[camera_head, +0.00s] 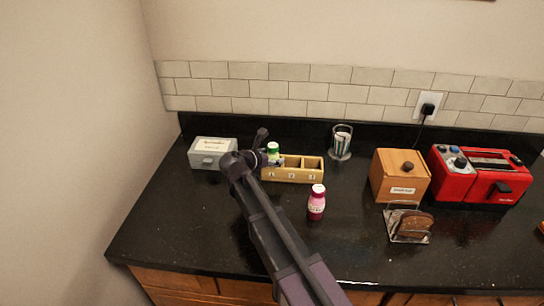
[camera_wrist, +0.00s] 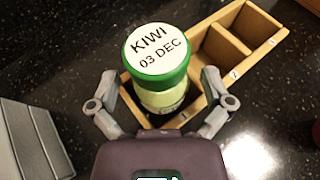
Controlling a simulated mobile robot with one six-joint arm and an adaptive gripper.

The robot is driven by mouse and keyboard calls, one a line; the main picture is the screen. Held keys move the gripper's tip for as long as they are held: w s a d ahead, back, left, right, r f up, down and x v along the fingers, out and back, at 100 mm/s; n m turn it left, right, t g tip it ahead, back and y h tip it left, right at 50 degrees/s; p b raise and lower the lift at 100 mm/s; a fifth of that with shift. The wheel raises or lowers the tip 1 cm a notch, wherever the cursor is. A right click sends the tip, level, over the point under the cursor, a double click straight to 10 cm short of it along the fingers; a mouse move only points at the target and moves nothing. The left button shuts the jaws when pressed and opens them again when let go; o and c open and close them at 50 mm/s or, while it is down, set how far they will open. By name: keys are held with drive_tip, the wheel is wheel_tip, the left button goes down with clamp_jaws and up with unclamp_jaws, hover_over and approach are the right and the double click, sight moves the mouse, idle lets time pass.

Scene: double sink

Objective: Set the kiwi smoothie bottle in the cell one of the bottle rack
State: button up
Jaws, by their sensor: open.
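The kiwi smoothie bottle (camera_wrist: 153,52) has a green cap with a white top reading "KIWI 03 DEC". It stands upright in the leftmost cell of the wooden bottle rack (camera_head: 305,176), and it also shows in the head view (camera_head: 273,149). The rack's other two cells, marked 2 and 3 in the wrist view (camera_wrist: 237,62), are empty. My gripper (camera_wrist: 160,88) is open, with one finger on each side of the bottle. A gap seems to show between the fingers and the bottle. The bottle's base is hidden inside the cell.
A pink bottle (camera_head: 316,203) stands in front of the rack. A grey box (camera_head: 212,153) is close on the left. A glass holder (camera_head: 341,143), a wooden box (camera_head: 400,177), a toast rack (camera_head: 408,224) and a red toaster (camera_head: 478,175) stand to the right.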

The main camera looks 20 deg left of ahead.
drive_tip(key=shift+r, duration=0.15)
drive_tip(key=shift+s+a+r+p, duration=0.1)
drive_tip(key=shift+s+p, duration=0.1)
drive_tip(key=shift+p, duration=0.1)
drive_tip(key=p+v, duration=0.4)
drive_tip(key=v, duration=0.7)
drive_tip(key=shift+s, duration=0.25)
drive_tip(key=shift+r, duration=0.15)
